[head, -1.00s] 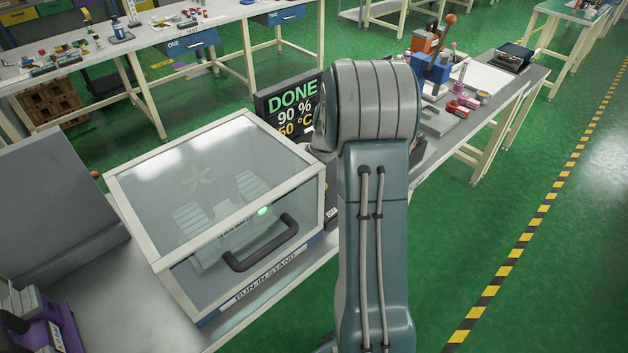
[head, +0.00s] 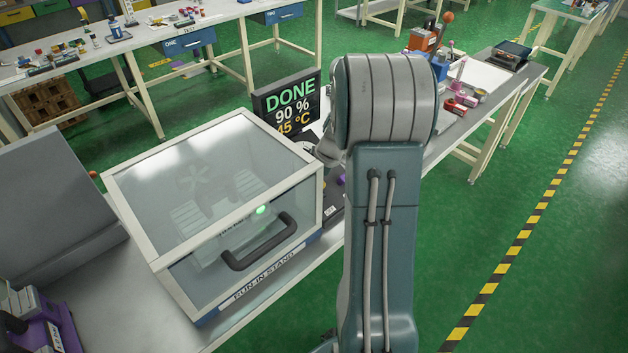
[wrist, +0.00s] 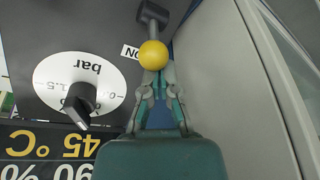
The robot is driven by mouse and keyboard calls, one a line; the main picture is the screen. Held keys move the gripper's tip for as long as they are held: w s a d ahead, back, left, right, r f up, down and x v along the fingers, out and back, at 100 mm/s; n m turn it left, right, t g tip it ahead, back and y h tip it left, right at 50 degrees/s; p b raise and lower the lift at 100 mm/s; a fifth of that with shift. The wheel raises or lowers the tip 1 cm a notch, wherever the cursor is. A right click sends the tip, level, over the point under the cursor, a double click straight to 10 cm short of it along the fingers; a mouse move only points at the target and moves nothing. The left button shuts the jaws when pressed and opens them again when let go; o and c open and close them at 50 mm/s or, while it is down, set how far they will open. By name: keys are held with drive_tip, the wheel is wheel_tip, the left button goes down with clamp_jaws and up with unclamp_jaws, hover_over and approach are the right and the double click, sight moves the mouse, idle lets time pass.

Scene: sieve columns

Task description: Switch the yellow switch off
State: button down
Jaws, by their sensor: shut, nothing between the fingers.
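In the wrist view, the yellow switch is a lever with a yellow ball knob (wrist: 152,54) and a dark rod leading up to a dark block. A small label by it, upside down in this view, reads ON. My gripper (wrist: 156,76) is shut and empty, with its fingertips right at the knob's lower edge. I cannot tell whether they touch it. In the head view, my arm hides the gripper and the switch.
A pale box (wrist: 232,80) stands close on the gripper's right. A bar dial (wrist: 80,88) with a black knob lies to its left. In the head view, the run-in stand (head: 215,205) has a closed clear lid, and a display (head: 288,104) reads DONE, 90 %, 45 °C.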

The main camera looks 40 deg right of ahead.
drive_tip(key=shift+s, duration=0.15)
drive_tip(key=shift+s+t, duration=0.2)
drive_tip(key=shift+t, duration=0.2)
drive_tip(key=shift+s+d+f, duration=0.1)
drive_tip(key=shift+s, duration=0.55)
drive_tip(key=shift+s+d+f, duration=0.1)
drive_tip(key=shift+s, duration=0.55)
drive_tip(key=shift+s+r, duration=0.3)
drive_tip(key=shift+s, duration=0.45)
